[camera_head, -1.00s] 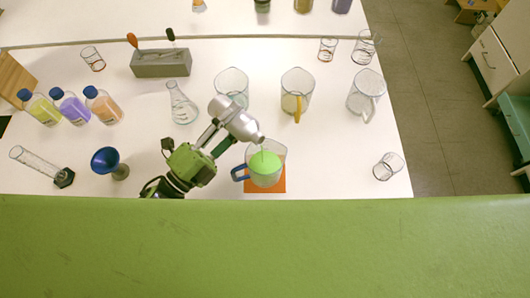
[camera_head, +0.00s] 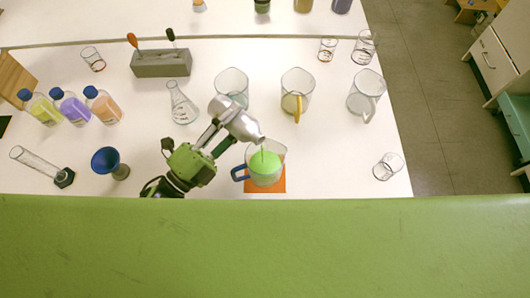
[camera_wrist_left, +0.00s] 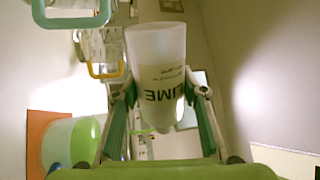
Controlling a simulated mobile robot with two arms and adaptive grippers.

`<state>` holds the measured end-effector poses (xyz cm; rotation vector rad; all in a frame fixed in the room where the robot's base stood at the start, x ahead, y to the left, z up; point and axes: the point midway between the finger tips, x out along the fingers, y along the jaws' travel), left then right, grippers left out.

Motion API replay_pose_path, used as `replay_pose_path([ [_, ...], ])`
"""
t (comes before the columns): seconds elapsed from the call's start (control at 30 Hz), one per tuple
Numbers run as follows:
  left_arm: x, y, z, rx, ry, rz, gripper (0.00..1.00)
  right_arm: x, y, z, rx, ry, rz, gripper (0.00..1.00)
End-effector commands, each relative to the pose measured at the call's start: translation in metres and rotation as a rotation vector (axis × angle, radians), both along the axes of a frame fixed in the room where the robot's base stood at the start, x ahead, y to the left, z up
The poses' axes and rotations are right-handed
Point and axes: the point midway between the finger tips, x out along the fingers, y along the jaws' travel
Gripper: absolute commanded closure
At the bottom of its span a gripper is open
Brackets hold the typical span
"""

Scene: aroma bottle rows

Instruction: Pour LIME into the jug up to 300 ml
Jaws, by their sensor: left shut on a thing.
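My left gripper (camera_head: 214,140) is shut on the LIME bottle (camera_head: 235,119), a silvery-white bottle held tilted with its mouth down to the right. In the left wrist view the LIME bottle (camera_wrist_left: 158,80) sits between the two fingers, its label upside down. A thin stream runs from its mouth into the jug (camera_head: 280,150). The jug is clear with a blue handle, stands on an orange mat (camera_head: 279,186) and holds bright green liquid (camera_head: 265,168). The level against any marks is too small to read. My right gripper is not in view.
Clear jugs (camera_head: 296,90) stand behind, one with a yellow handle. A glass beaker (camera_head: 388,167) is at right. Table between them is bare.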

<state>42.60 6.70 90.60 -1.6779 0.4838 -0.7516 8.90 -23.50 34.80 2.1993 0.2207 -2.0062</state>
Motion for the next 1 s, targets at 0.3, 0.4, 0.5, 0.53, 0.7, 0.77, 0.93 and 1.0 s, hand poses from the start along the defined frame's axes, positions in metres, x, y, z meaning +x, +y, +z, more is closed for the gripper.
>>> replay_pose_path([
  [0.3,0.0,0.0,0.001,0.003,-0.006,0.0,0.91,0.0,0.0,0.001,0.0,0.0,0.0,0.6],
  [0.4,0.001,0.001,0.003,-0.011,0.008,0.0,0.91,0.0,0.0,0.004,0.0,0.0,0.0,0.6],
  [0.5,0.003,0.003,0.006,-0.059,0.058,0.001,0.91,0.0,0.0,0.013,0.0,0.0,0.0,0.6],
  [0.53,0.004,0.003,0.007,-0.077,0.076,0.0,0.91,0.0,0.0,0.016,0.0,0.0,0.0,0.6],
  [0.7,0.007,0.007,0.007,-0.155,0.154,0.0,0.91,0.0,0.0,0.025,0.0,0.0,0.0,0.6],
  [0.77,0.007,0.007,0.007,-0.168,0.166,0.001,0.91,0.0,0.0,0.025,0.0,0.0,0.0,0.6],
  [0.93,0.008,0.007,0.005,-0.175,0.172,0.0,0.91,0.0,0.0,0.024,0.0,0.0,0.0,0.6],
  [1.0,0.008,0.007,0.005,-0.175,0.172,0.0,0.91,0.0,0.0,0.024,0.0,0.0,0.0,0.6],
])
